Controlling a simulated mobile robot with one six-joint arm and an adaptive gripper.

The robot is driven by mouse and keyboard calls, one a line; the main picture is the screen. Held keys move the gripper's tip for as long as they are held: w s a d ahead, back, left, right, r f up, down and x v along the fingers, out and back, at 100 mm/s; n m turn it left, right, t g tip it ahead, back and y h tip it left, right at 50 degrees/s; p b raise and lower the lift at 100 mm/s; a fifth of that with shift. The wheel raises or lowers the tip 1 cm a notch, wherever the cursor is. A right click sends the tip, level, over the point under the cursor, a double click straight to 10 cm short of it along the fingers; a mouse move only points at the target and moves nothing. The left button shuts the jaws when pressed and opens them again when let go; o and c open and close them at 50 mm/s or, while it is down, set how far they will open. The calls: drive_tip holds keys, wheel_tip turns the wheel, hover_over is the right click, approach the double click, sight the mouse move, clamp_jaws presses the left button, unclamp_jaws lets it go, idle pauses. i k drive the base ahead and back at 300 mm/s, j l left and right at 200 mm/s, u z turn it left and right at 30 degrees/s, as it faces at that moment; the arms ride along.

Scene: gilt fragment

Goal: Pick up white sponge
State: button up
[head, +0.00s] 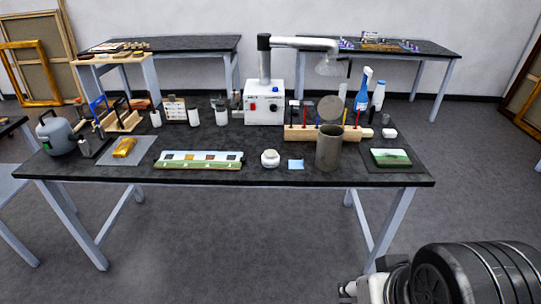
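A small white block (389,132), which looks like the white sponge, lies on the right part of the black-topped table (330,178). It sits behind a green and white piece on a dark mat (372,166) and to the right of a wooden rack. It is small in the picture, so its texture cannot be made out. Part of my arm shows at the bottom right, in front of the table and well apart from the block. My gripper's fingers are not visible.
A grey metal canister (329,150) with a raised round lid stands left of the block. The wooden tool rack (300,133), a blue spray bottle (362,92) and a white bottle (377,97) are nearby. A white fume extractor (264,104) stands behind. The floor in front is clear.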

sight(387, 134)
drive_tip(key=i+l+u, duration=0.25)
drive_tip(key=i+l, duration=0.2)
drive_tip(key=l, duration=0.15)
drive_tip(key=i+l+u, duration=0.3)
drive_tip(key=i+l, duration=0.15)
drive_tip(key=l, duration=0.25)
drive_tip(key=i+l+u, duration=0.1)
drive_tip(key=l, duration=0.25)
drive_tip(key=i+l+u, duration=0.15)
drive_tip(key=l, duration=0.25)
drive_tip(key=i+l+u, duration=0.1)
drive_tip(key=i+l, duration=0.15)
drive_tip(key=l, duration=0.15)
drive_tip(key=i+l+u, duration=0.15)
drive_tip(key=l, duration=0.3)
